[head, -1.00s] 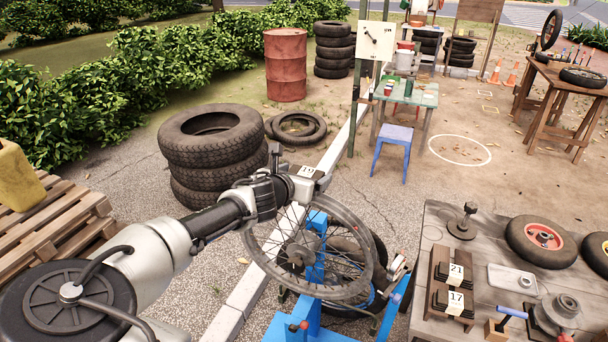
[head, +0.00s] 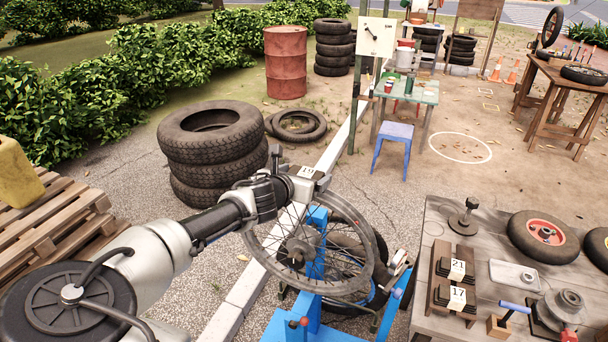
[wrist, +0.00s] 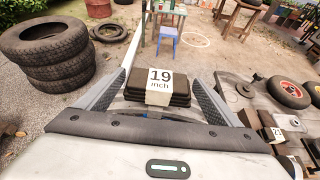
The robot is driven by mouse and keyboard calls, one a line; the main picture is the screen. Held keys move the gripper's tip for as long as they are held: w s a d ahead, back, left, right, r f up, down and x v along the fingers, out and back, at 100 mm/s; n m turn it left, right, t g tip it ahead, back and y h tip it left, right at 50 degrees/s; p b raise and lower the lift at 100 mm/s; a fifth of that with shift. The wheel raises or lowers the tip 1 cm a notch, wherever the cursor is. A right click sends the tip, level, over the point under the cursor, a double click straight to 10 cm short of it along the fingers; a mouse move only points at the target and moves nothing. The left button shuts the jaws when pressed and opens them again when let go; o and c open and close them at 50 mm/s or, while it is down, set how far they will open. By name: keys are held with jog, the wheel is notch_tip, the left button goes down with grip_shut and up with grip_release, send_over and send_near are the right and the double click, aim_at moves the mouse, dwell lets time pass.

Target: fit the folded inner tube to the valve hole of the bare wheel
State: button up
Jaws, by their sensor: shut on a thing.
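My gripper (wrist: 160,105) is shut on a dark folded inner tube (wrist: 180,88) with a paper band marked "19 inch" in the wrist view. In the head view the tube's pale label (head: 306,172) shows at the end of my arm, over the far rim of the bare spoked wheel (head: 372,272). The wheel is tilted on a blue stand (head: 316,240). I cannot tell whether the tube touches the rim. The valve hole is not visible.
A grey bench (head: 440,215) at right carries folded tubes marked 21 (head: 456,269) and 17 (head: 457,298), and red-hubbed wheels (head: 543,238). A tyre stack (head: 212,150) stands left of the wheel. A blue stool (head: 393,145) stands on open ground beyond.

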jog(key=shift+f+b, duration=0.4)
jog(key=shift+f, duration=0.15)
jog(key=o, duration=1.2)
jog(key=shift+c, duration=0.2)
jog(key=p+v, duration=0.3)
jog(key=v, duration=0.4)
jog(key=shift+r, duration=0.1)
